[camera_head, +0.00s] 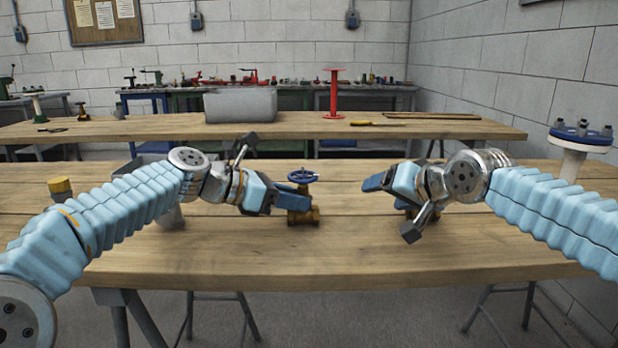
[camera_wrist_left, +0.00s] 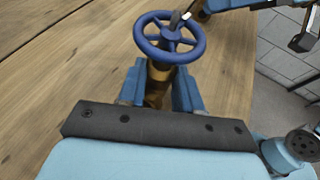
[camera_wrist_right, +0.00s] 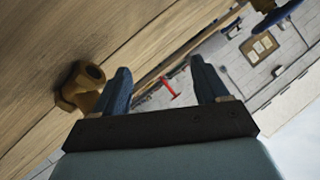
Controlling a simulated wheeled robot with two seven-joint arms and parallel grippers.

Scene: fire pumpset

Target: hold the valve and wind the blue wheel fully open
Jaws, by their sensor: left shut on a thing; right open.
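The brass valve (camera_head: 302,214) stands upright on the near bench with its blue wheel (camera_head: 304,176) on top. My left gripper (camera_head: 284,197) comes in from the left, shut on the valve's body below the wheel. In the left wrist view the brass body (camera_wrist_left: 155,90) is between the fingers, and the wheel (camera_wrist_left: 148,38) is just beyond them, clear of the jaws. My right gripper (camera_head: 374,182) is open and empty, to the right of the wheel and apart from it. In the right wrist view its fingers (camera_wrist_right: 160,82) stand wide apart.
A brass fitting (camera_wrist_right: 84,88) lies on the bench beside my right gripper. A yellow-capped object (camera_head: 60,187) stands at the left, a blue-topped flange (camera_head: 582,138) at the right. A grey bin (camera_head: 241,105) and red spool (camera_head: 333,92) stand on the back bench. The bench front is clear.

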